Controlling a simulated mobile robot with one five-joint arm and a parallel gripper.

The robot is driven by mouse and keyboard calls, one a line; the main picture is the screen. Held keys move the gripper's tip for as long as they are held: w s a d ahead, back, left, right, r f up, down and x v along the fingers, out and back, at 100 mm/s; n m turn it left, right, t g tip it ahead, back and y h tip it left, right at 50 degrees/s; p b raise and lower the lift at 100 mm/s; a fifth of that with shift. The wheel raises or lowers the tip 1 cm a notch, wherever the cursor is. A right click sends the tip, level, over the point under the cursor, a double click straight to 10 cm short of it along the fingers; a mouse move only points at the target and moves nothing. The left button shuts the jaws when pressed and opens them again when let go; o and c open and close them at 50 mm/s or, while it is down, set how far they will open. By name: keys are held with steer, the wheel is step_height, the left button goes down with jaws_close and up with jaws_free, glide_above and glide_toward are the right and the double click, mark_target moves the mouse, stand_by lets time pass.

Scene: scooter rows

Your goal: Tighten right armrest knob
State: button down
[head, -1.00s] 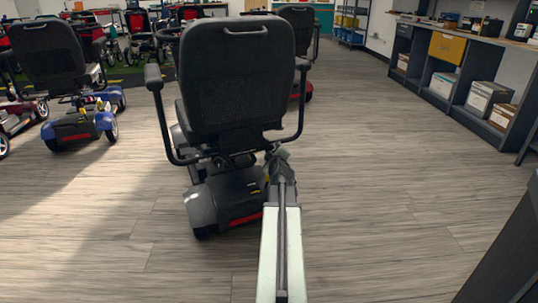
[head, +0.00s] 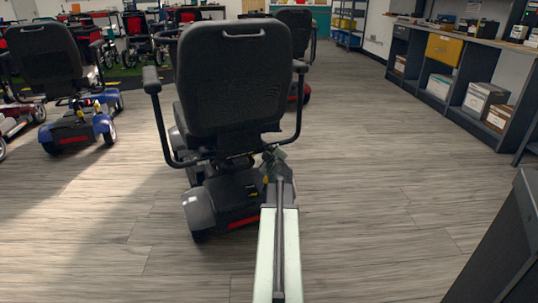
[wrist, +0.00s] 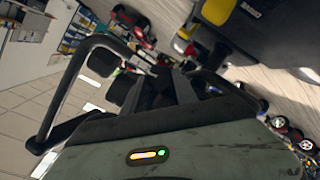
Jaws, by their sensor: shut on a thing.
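The scooter with a black high-backed seat (head: 235,80) stands in front of me, its back towards me. Its right armrest (head: 299,105) is a black tube that curves down and in under the seat; a black tube loop (wrist: 78,78) shows at left in the wrist view. My gripper (head: 274,155) is at the inner lower end of this tube, beside the seat base. In the wrist view its dark jaws (wrist: 175,88) are closed at the armrest mount. The knob is hidden between or behind the jaws.
The scooter's rear housing (head: 225,203) is just below my gripper. Another scooter (head: 75,125) stands at the left. A workbench with shelves and boxes (head: 485,98) lines the right. Wooden floor is clear between the scooter and the bench.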

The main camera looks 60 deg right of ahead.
steer(key=shift+s+d+f+m+t+y+b, duration=0.1)
steer(key=shift+s+d+m+t+y+b, duration=0.15)
steer(key=shift+m+t+y, duration=1.45)
steer(key=shift+s+d+m+g+y+b, duration=0.2)
steer(key=shift+m+y, duration=0.55)
steer(key=shift+m, duration=2.15)
steer(key=shift+s+d+f+m+t+y+b, duration=0.1)
steer(key=shift+d+m+t+y+b, duration=0.2)
steer(key=shift+m+t+y, duration=1.45)
steer(key=shift+r+m+g+h, duration=0.1)
steer(key=shift+m+g+h, duration=0.3)
steer(key=shift+m+g, duration=0.25)
steer(key=c, duration=1)
jaws_free()
steer(key=shift+o, duration=0.2)
steer(key=p+v, duration=0.1)
steer(key=v, duration=0.6)
steer(key=shift+s+p, duration=0.4)
